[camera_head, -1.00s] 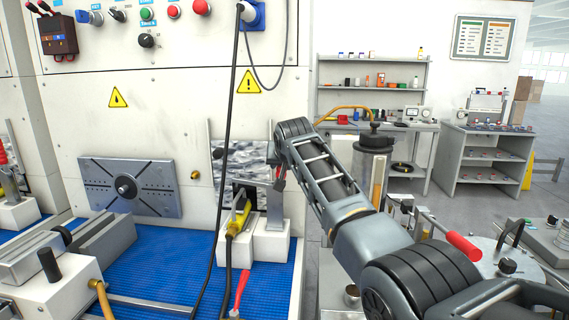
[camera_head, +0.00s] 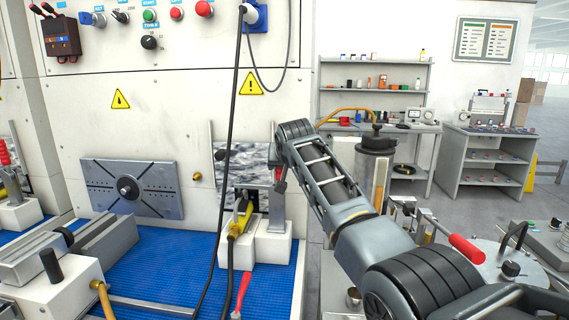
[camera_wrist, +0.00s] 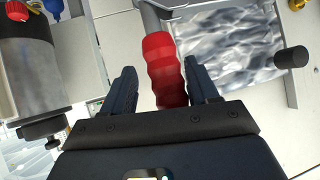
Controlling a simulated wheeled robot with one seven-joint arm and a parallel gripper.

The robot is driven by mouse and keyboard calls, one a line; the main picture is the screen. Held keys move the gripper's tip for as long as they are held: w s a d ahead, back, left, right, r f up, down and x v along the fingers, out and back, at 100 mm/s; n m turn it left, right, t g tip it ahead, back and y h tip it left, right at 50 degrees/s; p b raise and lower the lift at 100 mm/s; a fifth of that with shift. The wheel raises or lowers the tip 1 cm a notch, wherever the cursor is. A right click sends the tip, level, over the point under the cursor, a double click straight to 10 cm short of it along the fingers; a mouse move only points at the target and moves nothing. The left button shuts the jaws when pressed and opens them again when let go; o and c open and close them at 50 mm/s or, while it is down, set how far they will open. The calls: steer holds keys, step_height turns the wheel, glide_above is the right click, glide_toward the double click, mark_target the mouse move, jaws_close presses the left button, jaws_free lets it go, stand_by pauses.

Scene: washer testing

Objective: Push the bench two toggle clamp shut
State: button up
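A toggle clamp's ribbed red handle (camera_wrist: 165,70) stands between the two fingers of my gripper (camera_wrist: 162,88) in the wrist view. The fingers are open, with a gap on the handle's left and a narrower one on its right. In the head view my arm reaches to the clamp at the wall panel, where a little red of the handle (camera_head: 278,173) shows beside my gripper. The clamp's white base block (camera_head: 268,243) sits on the blue mat. My arm hides part of the clamp. I cannot tell whether the handle touches a finger.
A yellow-ended hose (camera_head: 239,222) and a black cable (camera_head: 226,150) run close to the left of the clamp. A marbled grey plate (camera_wrist: 225,45) is beside the handle. Another red-handled lever (camera_head: 242,292) stands in front. A grey vise (camera_head: 50,255) is on the left.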

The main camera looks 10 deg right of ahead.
steer(key=b+v, duration=0.1)
steer(key=v, duration=0.6)
steer(key=shift+s, duration=0.25)
steer(key=shift+r, duration=0.15)
